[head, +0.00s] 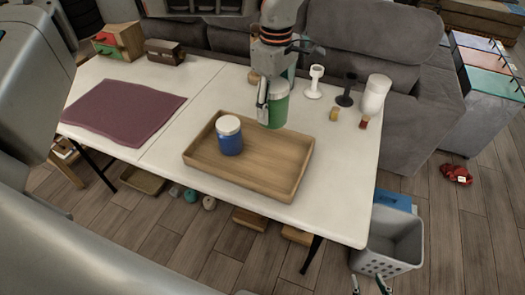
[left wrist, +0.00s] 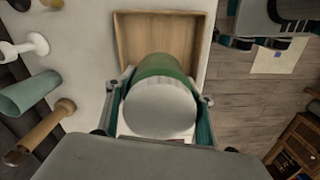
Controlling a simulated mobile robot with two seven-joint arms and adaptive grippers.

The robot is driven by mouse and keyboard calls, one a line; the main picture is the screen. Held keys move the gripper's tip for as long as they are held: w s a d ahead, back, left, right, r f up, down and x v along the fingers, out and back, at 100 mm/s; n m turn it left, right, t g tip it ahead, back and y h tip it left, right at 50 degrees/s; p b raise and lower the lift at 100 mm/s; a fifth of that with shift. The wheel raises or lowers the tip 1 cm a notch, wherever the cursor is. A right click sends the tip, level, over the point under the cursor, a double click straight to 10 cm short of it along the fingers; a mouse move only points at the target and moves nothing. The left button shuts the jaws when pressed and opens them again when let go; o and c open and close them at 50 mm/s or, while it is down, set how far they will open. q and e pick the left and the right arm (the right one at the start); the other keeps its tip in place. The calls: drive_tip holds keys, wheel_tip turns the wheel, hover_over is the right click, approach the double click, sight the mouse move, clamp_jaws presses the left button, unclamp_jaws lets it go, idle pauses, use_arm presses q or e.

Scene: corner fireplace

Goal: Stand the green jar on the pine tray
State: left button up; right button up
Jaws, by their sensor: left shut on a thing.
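The green jar (head: 277,111) with a white lid is between the fingers of my left gripper (head: 271,106), which is shut on it. The jar is upright at the back rim of the pine tray (head: 270,180); I cannot tell how high its base is. In the left wrist view the jar's lid (left wrist: 160,110) faces the camera and the tray (left wrist: 125,40) shows beyond it. A blue jar (head: 230,142) with a white lid stands in the tray's left part; the tray's right part is bare. My right gripper (head: 370,286) is at the bottom edge, fingers apart and empty.
A white goblet (head: 314,82), a black goblet (head: 347,90), a white cylinder (head: 375,95) and small blocks stand behind right of the tray. A purple mat (head: 122,112) lies left. A grey basket (head: 393,245) is on the floor at right.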

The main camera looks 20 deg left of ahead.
use_arm(q)
wheel_tip(320, 180, down, 13)
drive_tip(key=shift+f, duration=0.1)
drive_tip(key=shift+f+b, duration=0.35)
drive_tip(key=shift+f, duration=1.75)
drive_tip(key=shift+f, duration=0.15)
drive_tip(key=o, duration=1.2)
drive_tip(key=shift+o, duration=0.2)
